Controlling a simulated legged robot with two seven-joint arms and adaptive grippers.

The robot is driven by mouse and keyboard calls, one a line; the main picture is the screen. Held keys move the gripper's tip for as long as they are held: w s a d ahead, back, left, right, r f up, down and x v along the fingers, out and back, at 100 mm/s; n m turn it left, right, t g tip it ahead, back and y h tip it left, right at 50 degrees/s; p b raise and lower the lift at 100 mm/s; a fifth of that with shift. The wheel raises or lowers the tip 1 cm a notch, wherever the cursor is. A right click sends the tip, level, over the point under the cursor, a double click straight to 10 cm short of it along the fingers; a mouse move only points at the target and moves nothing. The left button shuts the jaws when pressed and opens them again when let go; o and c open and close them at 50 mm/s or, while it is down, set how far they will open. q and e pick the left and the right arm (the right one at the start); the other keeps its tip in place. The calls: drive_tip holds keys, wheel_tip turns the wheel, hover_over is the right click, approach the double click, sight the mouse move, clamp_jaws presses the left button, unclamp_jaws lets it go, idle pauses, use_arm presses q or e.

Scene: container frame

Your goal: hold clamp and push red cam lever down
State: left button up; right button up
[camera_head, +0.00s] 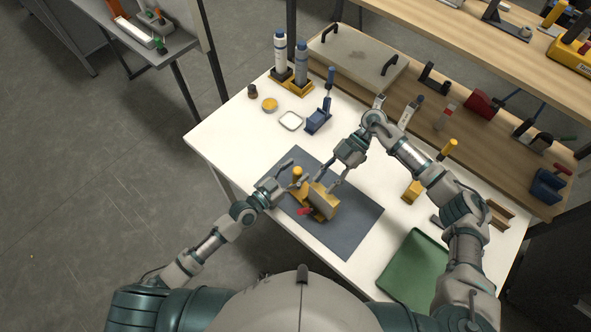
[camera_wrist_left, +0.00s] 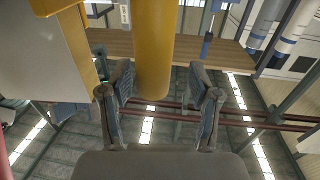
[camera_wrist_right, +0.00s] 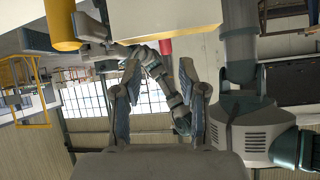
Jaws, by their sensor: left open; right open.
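The yellow clamp (camera_head: 318,206) stands on the dark mat, with an upright yellow post (camera_head: 297,174) and a tan block (camera_head: 326,198) beside it. Its red cam lever (camera_head: 304,211) sticks out low on the near side. My left gripper (camera_head: 287,179) is open at the post; in the left wrist view the yellow post (camera_wrist_left: 153,50) stands between the spread fingers, and contact is unclear. My right gripper (camera_head: 339,182) is open and empty above the block's far right side. The right wrist view shows the red lever (camera_wrist_right: 165,46) beyond its open fingers (camera_wrist_right: 160,75).
The grey mat (camera_head: 350,222) lies on a white table. A green tray (camera_head: 412,262) lies at the near right. A blue holder (camera_head: 318,121), a small white dish (camera_head: 291,121) and bottles (camera_head: 280,55) stand at the back. A wooden shelf with tools lines the far side.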

use_arm(q)
drive_tip(key=shift+w+d, duration=0.1)
drive_tip(key=shift+d, duration=0.75)
drive_tip(key=shift+c, duration=0.2)
drive_tip(key=c, duration=0.4)
drive_tip(key=shift+a, duration=0.35)
clamp_jaws()
use_arm(e)
drive_tip(key=shift+d, duration=0.4)
use_arm(q)
drive_tip(key=shift+a, duration=0.25)
use_arm(e)
drive_tip(key=shift+a, duration=0.25)
drive_tip(key=shift+c, duration=0.4)
drive_tip(key=shift+r, duration=0.2)
drive_tip(key=c, duration=0.4)
use_arm(q)
drive_tip(key=shift+d, duration=0.4)
use_arm(e)
drive_tip(key=d+r+t, duration=0.1)
drive_tip(key=r, duration=0.1)
drive_tip(key=d+r+t+h, duration=0.1)
drive_tip(key=d+r+n+t, duration=0.1)
drive_tip(key=r, duration=0.1)
drive_tip(key=shift+w+d+r, duration=0.15)
drive_tip(key=shift+d+r, duration=0.1)
drive_tip(key=shift+r, duration=0.1)
clamp_jaws()
